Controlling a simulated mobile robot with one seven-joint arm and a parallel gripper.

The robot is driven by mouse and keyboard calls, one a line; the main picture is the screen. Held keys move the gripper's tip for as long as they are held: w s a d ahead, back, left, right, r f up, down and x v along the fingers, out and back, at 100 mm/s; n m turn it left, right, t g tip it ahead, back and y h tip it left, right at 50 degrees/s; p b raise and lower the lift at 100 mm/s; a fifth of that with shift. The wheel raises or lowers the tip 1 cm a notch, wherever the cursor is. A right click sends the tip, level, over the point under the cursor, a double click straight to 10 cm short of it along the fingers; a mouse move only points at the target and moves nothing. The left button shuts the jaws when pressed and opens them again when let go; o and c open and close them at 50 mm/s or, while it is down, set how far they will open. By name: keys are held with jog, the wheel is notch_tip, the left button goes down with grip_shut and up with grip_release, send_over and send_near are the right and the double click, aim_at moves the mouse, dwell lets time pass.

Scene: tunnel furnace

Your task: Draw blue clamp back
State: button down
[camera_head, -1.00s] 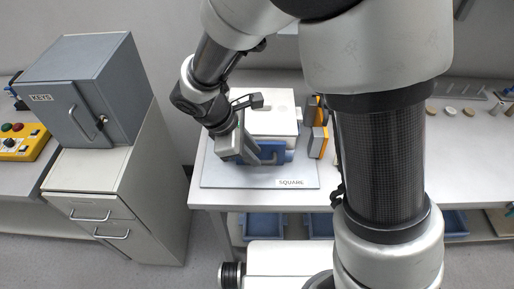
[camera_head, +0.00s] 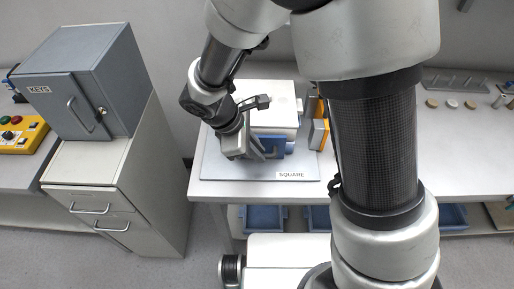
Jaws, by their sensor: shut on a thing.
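The blue clamp (camera_head: 275,146) is at the front side of a white block (camera_head: 272,93), on a grey plate (camera_head: 215,176) labelled SQUARE. My gripper (camera_head: 264,153) reaches down from the left and is shut on the blue clamp at its front. The gripper hides the clamp's left part, and the exact grip on it is hard to see. An orange and grey clamp (camera_head: 318,128) stands at the right side of the white block.
The plate lies on a white table (camera_head: 240,190) with blue bins (camera_head: 263,218) underneath. A grey KEYS cabinet (camera_head: 55,105) stands on a drawer unit (camera_head: 130,195) at the left. A yellow button box (camera_head: 20,138) is at the far left. My arm hides part of the table's right side.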

jog(key=s, duration=0.4)
jog(key=shift+s, duration=0.15)
jog(key=c, duration=2)
grip_release()
jog(key=shift+s, duration=0.1)
jog(key=shift+c, duration=0.2)
jog(key=p+v, duration=0.2)
jog(key=v, duration=1.5)
jog(key=shift+r, duration=0.25)
